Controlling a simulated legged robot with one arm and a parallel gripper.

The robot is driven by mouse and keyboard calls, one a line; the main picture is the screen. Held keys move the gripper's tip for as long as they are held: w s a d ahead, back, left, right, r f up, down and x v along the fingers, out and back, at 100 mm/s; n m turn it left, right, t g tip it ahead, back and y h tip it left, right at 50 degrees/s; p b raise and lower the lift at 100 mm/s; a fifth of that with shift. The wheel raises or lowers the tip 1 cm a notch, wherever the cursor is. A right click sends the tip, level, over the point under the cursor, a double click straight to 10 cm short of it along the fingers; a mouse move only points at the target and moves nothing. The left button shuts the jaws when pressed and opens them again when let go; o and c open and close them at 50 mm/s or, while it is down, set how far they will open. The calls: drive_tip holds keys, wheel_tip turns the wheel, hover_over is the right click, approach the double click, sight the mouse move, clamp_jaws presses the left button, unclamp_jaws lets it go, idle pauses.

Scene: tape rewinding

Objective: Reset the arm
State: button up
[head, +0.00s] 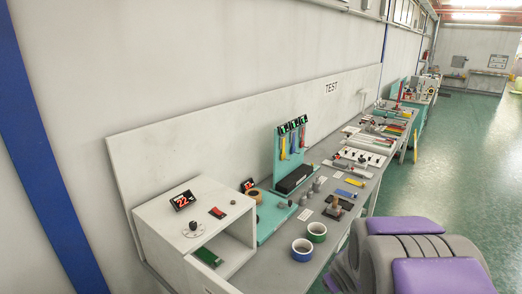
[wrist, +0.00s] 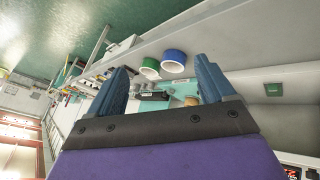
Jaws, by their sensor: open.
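My gripper (wrist: 161,64) shows in the wrist view with its two blue fingers spread wide and nothing between them in its grasp. A blue tape roll (head: 302,250) and a green tape roll (head: 317,233) stand close together on the grey bench near its front edge. In the wrist view the blue roll (wrist: 174,61) and green roll (wrist: 149,68) appear beyond the fingers, apart from them. A tan roll (head: 256,195) is at the turquoise rewinding station (head: 271,213). The gripper itself is not visible in the head view; purple and grey parts of mine fill its lower right.
A white box (head: 190,222) with a red display stands at the bench's left end. A turquoise tool rack (head: 283,156) and small parts stand along the grey bench (head: 278,270), against a back panel (head: 215,140). The green floor (head: 455,150) is open at right.

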drive_tip(key=s+a+r+m+g, duration=0.1)
drive_tip(key=s+a+r+g, duration=0.1)
drive_tip(key=s, duration=1)
drive_tip(key=s+a+r+m+g+y, duration=0.1)
drive_tip(key=s+a+r+m+g, duration=0.1)
drive_tip(key=s, duration=1)
drive_tip(key=s+a+r+m+g, duration=0.1)
drive_tip(key=s+a+r+g, duration=0.3)
drive_tip(key=s, duration=0.8)
drive_tip(key=shift+r+m+g+y+b, duration=0.3)
drive_tip(key=shift+r, duration=0.15)
drive_tip(key=shift+a, duration=0.1)
